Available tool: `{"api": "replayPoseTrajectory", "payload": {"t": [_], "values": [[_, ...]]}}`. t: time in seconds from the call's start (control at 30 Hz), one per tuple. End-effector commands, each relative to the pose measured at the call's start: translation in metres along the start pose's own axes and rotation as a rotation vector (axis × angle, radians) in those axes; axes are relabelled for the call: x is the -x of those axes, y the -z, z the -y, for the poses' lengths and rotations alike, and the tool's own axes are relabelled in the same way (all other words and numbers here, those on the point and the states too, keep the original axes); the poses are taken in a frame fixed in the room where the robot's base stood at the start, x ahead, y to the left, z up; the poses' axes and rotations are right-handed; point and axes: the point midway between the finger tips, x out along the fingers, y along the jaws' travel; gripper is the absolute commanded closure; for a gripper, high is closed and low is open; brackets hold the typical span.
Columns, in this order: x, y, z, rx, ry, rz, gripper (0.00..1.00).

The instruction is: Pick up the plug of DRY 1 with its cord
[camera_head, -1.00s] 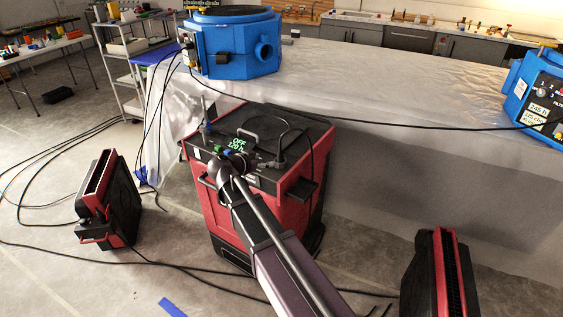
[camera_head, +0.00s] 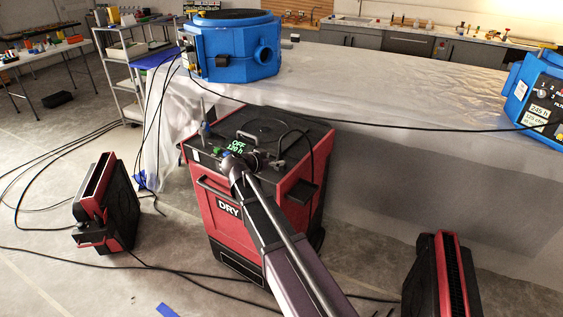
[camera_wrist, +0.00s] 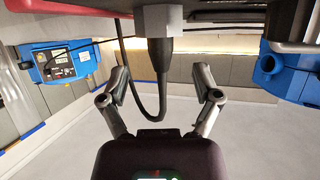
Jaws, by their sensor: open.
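The red and black machine lettered DRY (camera_head: 228,208) stands at mid-floor in the head view, its display reading OFF. Any number after DRY is hidden by my arm. In the wrist view a dark plug (camera_wrist: 161,55) sits in a grey socket (camera_wrist: 159,20) on the machine. Its black cord (camera_wrist: 134,92) leaves the plug, bends in a loop and runs up to the left. My gripper (camera_wrist: 160,74) is open, one finger on each side of the plug with visible gaps. In the head view my gripper (camera_head: 268,161) is over the machine's top, partly hidden by my arm.
A plastic-covered bench (camera_head: 400,85) behind carries a blue machine (camera_head: 228,45) and another blue one (camera_head: 535,100) at right. Red-black units stand on the floor at left (camera_head: 120,205) and right (camera_head: 440,270). Loose cables cross the floor (camera_head: 190,270).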

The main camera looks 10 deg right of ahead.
Motion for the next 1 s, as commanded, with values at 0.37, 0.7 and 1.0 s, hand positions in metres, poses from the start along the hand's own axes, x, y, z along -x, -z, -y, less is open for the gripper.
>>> {"api": "replayPoseTrajectory", "payload": {"t": [0.37,0.7,1.0], "values": [[-0.036,0.002,0.0,0.001,-0.001,0.0,0.19],[-0.036,0.002,0.0,0.001,0.0,0.0,0.19],[-0.036,0.002,0.0,0.001,0.0,0.0,0.39]]}}
